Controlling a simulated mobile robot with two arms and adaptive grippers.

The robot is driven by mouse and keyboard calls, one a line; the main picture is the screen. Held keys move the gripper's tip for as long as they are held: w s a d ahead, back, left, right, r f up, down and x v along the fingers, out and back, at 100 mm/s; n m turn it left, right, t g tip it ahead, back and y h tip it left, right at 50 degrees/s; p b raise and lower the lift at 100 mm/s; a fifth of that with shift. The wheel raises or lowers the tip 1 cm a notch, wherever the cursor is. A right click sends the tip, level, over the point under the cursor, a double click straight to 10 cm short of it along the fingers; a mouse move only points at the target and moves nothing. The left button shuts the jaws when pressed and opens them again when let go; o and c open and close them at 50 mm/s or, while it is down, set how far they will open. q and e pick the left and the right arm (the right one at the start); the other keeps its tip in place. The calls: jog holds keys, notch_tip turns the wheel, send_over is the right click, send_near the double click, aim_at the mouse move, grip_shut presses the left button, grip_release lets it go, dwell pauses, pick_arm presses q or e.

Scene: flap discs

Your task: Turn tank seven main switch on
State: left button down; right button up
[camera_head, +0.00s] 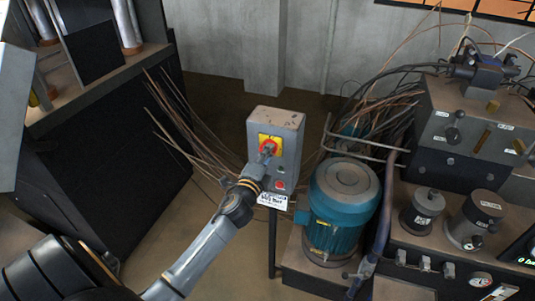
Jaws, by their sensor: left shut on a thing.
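A grey switch box (288,125) stands on a post in the middle of the head view. On its front is a yellow plate (277,139) with a red rotary switch (273,148). My left gripper (267,155) reaches up from the lower left and is shut on the switch's handle. The fingers partly cover the handle, so its exact angle is hard to tell. Below are a small red button or lamp (280,185) and a white label (272,201), whose writing I cannot read with certainty. My right gripper is not in view.
A teal motor (341,210) stands close to the right of the box. Machinery with gauges and knobs (462,150) fills the right side. A dark cabinet (120,160) stands on the left, with open floor (180,225) between.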

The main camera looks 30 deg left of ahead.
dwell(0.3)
pick_arm(q)
jog(key=c, duration=1.3)
grip_release()
jog(key=shift+s, duration=0.1)
jog(key=v, duration=1.1)
jog(key=shift+s, duration=0.4)
jog(key=shift+f, duration=0.1)
